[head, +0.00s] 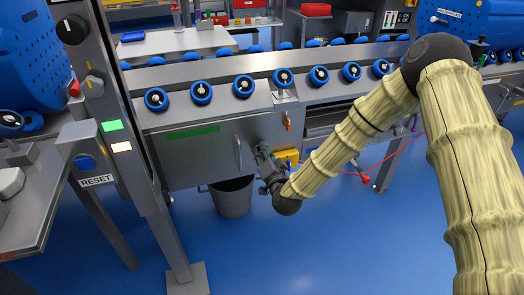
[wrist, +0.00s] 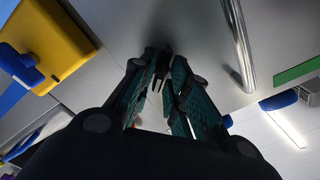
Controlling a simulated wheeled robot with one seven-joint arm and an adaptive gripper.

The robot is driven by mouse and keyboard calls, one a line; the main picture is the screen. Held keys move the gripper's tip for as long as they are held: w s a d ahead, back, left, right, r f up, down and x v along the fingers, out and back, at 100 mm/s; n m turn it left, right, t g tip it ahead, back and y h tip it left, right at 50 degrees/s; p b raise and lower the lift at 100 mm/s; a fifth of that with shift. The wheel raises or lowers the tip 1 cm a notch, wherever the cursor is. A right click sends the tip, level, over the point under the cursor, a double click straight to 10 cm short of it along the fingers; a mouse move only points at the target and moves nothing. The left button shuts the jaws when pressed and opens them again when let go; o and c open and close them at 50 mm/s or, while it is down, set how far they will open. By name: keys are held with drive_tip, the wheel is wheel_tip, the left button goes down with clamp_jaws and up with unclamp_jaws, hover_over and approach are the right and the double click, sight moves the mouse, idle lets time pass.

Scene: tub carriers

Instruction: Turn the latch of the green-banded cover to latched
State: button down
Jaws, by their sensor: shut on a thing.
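The green-banded cover (head: 195,155) is a grey panel on the front of the machine, with a green band (head: 192,132) near its top left and an upright bar handle (head: 238,155) near its right side. In the wrist view, the bar handle (wrist: 238,45) and the green band (wrist: 300,65) lie to the right. My gripper (head: 262,152) is at the cover's right edge, just right of the handle. In the wrist view, my gripper (wrist: 162,70) has its fingers closed around the small dark latch (wrist: 157,54). The fingers hide most of the latch, so its angle is unclear.
A yellow box (head: 286,158) is close to the right of my gripper; in the wrist view it has a blue knob. A grey bin (head: 232,196) stands on the floor below. A red cable (head: 345,172) runs to the right. Blue rollers (head: 243,86) line the conveyor above.

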drive_tip(key=shift+d+f+m, duration=0.1)
drive_tip(key=shift+f+m, duration=0.05)
drive_tip(key=shift+m, duration=1.95)
drive_tip(key=shift+d+f+m, duration=0.1)
drive_tip(key=shift+m, duration=2)
drive_tip(key=shift+a, duration=0.1)
drive_tip(key=c, duration=1.5)
unclamp_jaws()
drive_tip(key=shift+o, duration=0.2)
drive_tip(key=v, duration=1.2)
